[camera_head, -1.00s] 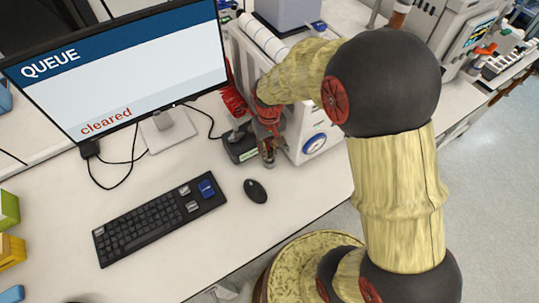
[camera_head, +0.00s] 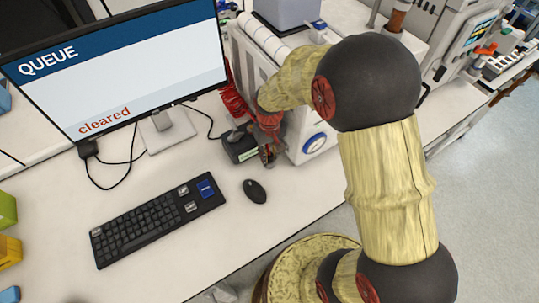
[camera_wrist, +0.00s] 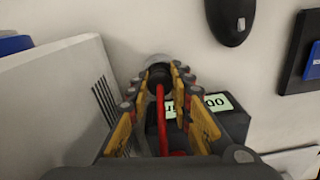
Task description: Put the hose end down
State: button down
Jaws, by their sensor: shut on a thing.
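My gripper (camera_head: 268,152) is low over the bench, right beside a dark block (camera_head: 238,148) with a pale green label. In the wrist view my gripper (camera_wrist: 160,76) is shut on the hose end (camera_wrist: 158,72), a dark piece between the fingertips. The red hose (camera_wrist: 161,118) runs from it back between the fingers. The dark block (camera_wrist: 232,122) lies just right of the fingers, its label partly covered by them. A coiled red hose (camera_head: 233,100) shows behind the block in the head view. Whether the hose end touches the bench cannot be told.
A white instrument (camera_head: 318,140) with a blue round dial stands close right of my gripper. A mouse (camera_head: 255,191) and a keyboard (camera_head: 158,220) lie in front. A monitor (camera_head: 120,65) reads "QUEUE cleared". Bare bench lies between block and mouse.

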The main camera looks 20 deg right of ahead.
jog(key=shift+s+f, duration=0.3)
jog(key=shift+f, duration=0.3)
jog(key=c, duration=1.9)
grip_release()
jog(key=shift+s+f, duration=0.1)
jog(key=shift+f, duration=0.05)
jog(key=o, duration=0.3)
jog(key=shift+w+f, duration=0.1)
jog(key=shift+w, duration=0.1)
jog(key=shift+r, duration=0.2)
notch_tip(320, 180, up, 14)
jog(key=p, duration=0.3)
notch_tip(320, 180, up, 12)
jog(key=t, duration=0.2)
send_over(269, 155)
jog(key=s, duration=0.6)
jog(key=s+r+t, duration=0.1)
jog(key=s+r, duration=0.1)
jog(key=s, duration=0.2)
jog(key=s+r+t, duration=0.1)
jog(key=s+r, duration=0.1)
jog(key=s, duration=0.2)
jog(key=s+r+t, duration=0.1)
jog(key=s+r, duration=0.2)
jog(key=s, duration=0.1)
jog(key=shift+s+m, duration=0.2)
jog(key=shift+m, duration=0.2)
